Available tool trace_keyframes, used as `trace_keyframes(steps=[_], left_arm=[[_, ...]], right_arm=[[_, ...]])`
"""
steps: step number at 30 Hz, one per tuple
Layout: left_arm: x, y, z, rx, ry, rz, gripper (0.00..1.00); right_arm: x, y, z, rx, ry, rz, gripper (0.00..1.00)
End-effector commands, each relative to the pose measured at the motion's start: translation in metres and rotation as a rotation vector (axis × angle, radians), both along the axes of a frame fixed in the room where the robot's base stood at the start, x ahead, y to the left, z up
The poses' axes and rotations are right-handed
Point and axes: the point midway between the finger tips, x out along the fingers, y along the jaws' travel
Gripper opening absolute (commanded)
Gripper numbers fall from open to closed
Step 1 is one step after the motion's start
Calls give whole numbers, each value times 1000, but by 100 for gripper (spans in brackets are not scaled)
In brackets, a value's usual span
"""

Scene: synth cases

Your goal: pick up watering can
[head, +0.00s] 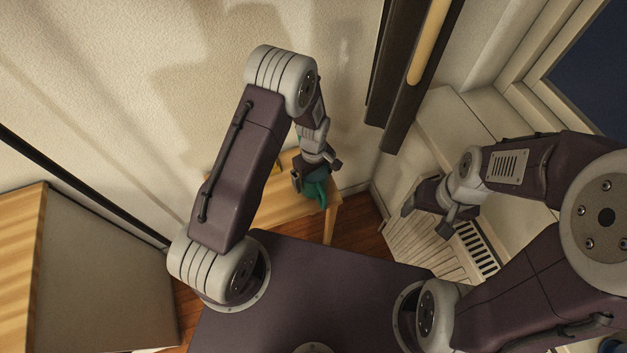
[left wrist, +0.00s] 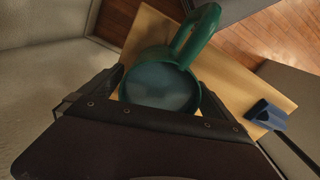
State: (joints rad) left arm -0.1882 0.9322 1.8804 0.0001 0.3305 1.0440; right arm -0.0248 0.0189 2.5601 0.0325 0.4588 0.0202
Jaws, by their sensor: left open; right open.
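A green watering can (head: 315,192) stands on a light wooden table (head: 262,206) and is partly hidden by my left gripper (head: 317,173) in the head view. In the left wrist view the can (left wrist: 188,42) shows a round open top with a greyish inside and a thick green handle. My left gripper is open, with its fingers on either side of the can's near part in that view; I cannot tell whether they touch it. My right gripper (head: 427,214) is open and empty, out over the pale ribbed surface at the right.
A blue-headed object with a dark handle (left wrist: 268,114) lies at the table's right in the left wrist view. A yellow item (head: 250,169) shows near the table's back. A radiator-like slatted unit (head: 475,247) is near my right gripper. Dark upright panels (head: 405,75) stand behind.

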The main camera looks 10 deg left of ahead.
Motion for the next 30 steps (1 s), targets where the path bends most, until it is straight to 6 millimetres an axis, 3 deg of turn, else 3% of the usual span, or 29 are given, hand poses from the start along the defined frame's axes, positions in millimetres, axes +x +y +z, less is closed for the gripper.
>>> trace_keyframes(steps=[8,18,26,30], left_arm=[[0,0,-7,-1,-2,0,100],[0,0,-7,0,-1,0,8],[1,0,-5,-1,-3,0,6],[2,0,6,-1,-4,0,6]], right_arm=[[0,0,-1,0,0,0,76],[0,0,-1,0,0,0,76],[0,0,0,0,0,0,76],[0,0,2,0,0,0,76]])
